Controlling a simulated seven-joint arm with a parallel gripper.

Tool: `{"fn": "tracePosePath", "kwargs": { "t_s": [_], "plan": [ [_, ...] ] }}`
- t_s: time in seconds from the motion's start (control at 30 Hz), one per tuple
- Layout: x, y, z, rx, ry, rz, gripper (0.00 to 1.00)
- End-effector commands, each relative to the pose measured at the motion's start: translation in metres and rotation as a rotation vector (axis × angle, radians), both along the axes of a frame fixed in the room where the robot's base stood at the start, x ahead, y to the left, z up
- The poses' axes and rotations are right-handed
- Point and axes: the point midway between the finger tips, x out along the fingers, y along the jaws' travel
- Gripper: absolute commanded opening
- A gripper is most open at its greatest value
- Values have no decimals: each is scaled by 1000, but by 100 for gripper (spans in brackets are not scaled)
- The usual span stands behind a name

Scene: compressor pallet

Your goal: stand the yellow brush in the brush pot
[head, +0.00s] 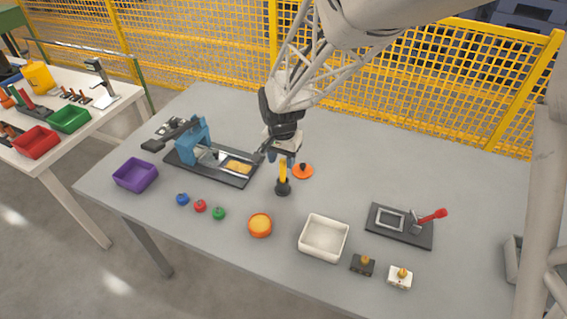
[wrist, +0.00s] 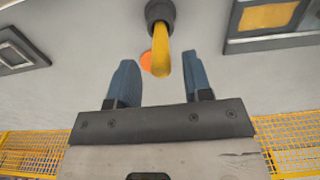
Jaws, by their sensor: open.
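The yellow brush (head: 283,171) stands about upright near the middle of the grey table. Its lower end is in a small dark, round-based holder (head: 283,188), which looks like the brush pot. In the wrist view the yellow handle (wrist: 163,50) rises from the dark rim (wrist: 152,14) towards the camera. My gripper (head: 284,157) is just above the brush, pointing down. Its two blue fingers are open, with the handle's top end seen between them and gaps on both sides. The brush's lower end is hidden inside the dark holder.
An orange disc with a dark knob (head: 303,171) lies close right of the brush. A blue press on a dark plate (head: 230,176) is to the left. A white tray (head: 342,242), orange round pot (head: 260,225) and dark fixture (head: 380,232) stand nearer the front.

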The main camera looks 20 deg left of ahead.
Motion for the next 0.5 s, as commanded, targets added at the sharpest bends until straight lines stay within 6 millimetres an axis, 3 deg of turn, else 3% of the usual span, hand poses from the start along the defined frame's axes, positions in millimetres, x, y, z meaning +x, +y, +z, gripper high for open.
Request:
{"fn": "tracePosePath", "kwargs": {
  "t_s": [0.2,0.5],
  "plan": [
    [0,0,37,2,-2,0,46],
    [-1,0,72,0,0,0,46]
  ]
}}
